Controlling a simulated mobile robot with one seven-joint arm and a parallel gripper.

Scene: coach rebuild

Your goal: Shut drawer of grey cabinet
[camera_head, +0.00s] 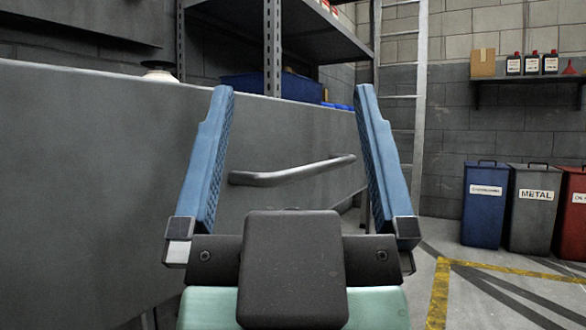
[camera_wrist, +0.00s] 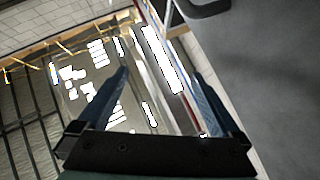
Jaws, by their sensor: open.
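The grey cabinet's drawer front (camera_head: 90,190) is a broad flat panel filling the left and middle of the head view. I cannot tell the exact gap to the panel. In the wrist view the gripper (camera_wrist: 160,75) is open, and a plain grey surface (camera_wrist: 270,70) fills the right side. How far the drawer stands out is not clear.
A round white-topped item (camera_head: 159,70) shows above the panel's top edge. Behind stand metal shelving with a blue bin (camera_head: 245,85) and a ladder (camera_head: 403,110). Blue, grey and red waste bins (camera_head: 530,208) line the right wall. Open floor with yellow markings (camera_head: 440,290) lies at right.

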